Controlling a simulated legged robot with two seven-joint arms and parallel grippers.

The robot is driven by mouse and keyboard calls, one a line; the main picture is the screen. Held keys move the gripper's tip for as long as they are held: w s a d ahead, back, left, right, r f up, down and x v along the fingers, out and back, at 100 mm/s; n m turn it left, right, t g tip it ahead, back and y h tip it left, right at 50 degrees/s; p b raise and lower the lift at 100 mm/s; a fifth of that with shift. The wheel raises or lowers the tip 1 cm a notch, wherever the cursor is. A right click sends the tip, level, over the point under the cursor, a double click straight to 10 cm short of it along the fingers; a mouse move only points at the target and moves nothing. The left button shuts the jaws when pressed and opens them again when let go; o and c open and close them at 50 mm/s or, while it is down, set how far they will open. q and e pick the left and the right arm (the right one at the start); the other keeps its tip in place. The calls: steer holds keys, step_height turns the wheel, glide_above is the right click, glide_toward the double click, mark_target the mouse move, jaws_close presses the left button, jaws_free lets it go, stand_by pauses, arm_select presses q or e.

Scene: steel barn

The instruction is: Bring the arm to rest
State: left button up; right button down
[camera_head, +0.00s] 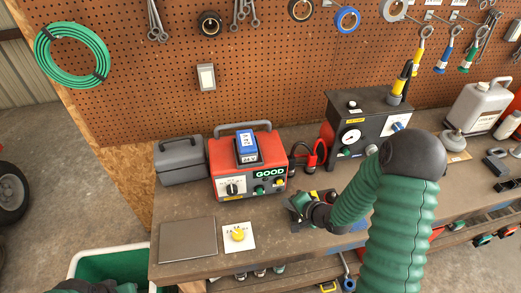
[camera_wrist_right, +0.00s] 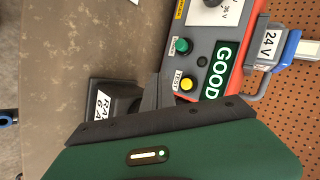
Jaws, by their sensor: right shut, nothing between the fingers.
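My right arm comes in from the right in the head view. Its green and black gripper (camera_head: 296,204) is over the workbench (camera_head: 190,220), just right of the red tester (camera_head: 225,158). In the right wrist view its grey fingers (camera_wrist_right: 157,92) are together and empty, near the tester's front panel (camera_wrist_right: 212,70) and a dark labelled block (camera_wrist_right: 128,90). I cannot tell whether they touch either. A dark and green part, perhaps my left gripper (camera_head: 88,287), shows at the bottom left edge in the head view; its fingers cannot be made out.
The tester shows a GOOD sign (camera_head: 269,172) and carries a blue 24 V pack (camera_head: 246,148). A grey case (camera_head: 180,162), a grey plate (camera_head: 187,240), a yellow knob on a white card (camera_head: 238,234) and a black gauge box (camera_head: 350,128) stand around. A pegboard (camera_head: 130,75) rises behind.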

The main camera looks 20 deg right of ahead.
steer(key=s+a+r+n+g, duration=0.3)
steer(key=s+a+n, duration=0.3)
steer(key=s+n, duration=0.1)
steer(key=s+a+r+n+g+h, duration=0.1)
steer(key=s+a+r+n+g, duration=0.3)
steer(key=s+a+n, duration=0.2)
steer(key=shift+s+r+n+h+b, duration=0.3)
steer(key=shift+s+n+b, duration=0.05)
steer(key=shift+n+b, duration=0.05)
steer(key=shift+d, duration=0.35)
steer(key=shift+a, duration=0.25)
steer(key=shift+d, duration=0.15)
stand_by(0.3)
